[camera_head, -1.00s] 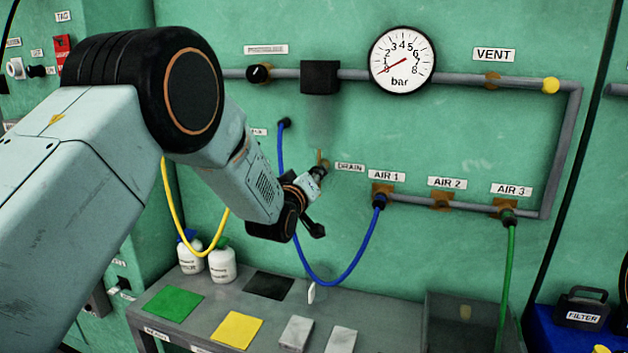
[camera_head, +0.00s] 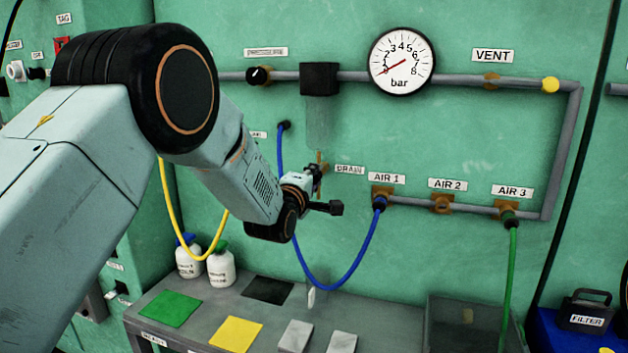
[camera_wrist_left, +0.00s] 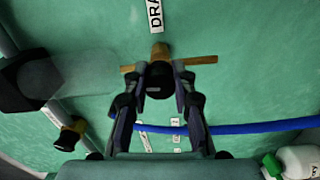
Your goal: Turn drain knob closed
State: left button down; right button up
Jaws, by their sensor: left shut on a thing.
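The drain knob is a dark knob with a brass cross bar (camera_head: 318,158) on the green wall, left of the DRAIN label (camera_head: 350,170). My left gripper (camera_head: 315,174) reaches it from the lower left. In the left wrist view, my left gripper (camera_wrist_left: 160,82) is shut on the dark knob (camera_wrist_left: 159,88), one finger on each side. The brass bar (camera_wrist_left: 203,60) sticks out on both sides behind the fingertips and lies across the view. In the head view the fingers partly hide the knob. My right gripper is not in view.
A pressure gauge (camera_head: 402,62) hangs on the grey pipe above, its needle at the low end. A blue hose (camera_head: 352,262) loops just below my gripper to AIR 1. A green hose (camera_head: 511,270) hangs at AIR 3. A grey table (camera_head: 215,310) stands below.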

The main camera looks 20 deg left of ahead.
pick_arm(q)
jog(key=shift+f+n, duration=0.15)
jog(key=shift+n, duration=0.55)
jog(key=c, duration=1.6)
grip_release()
jog(key=o, duration=0.5)
jog(key=shift+s+a, duration=0.15)
jog(key=s, duration=1.2)
jog(key=shift+a, duration=0.1)
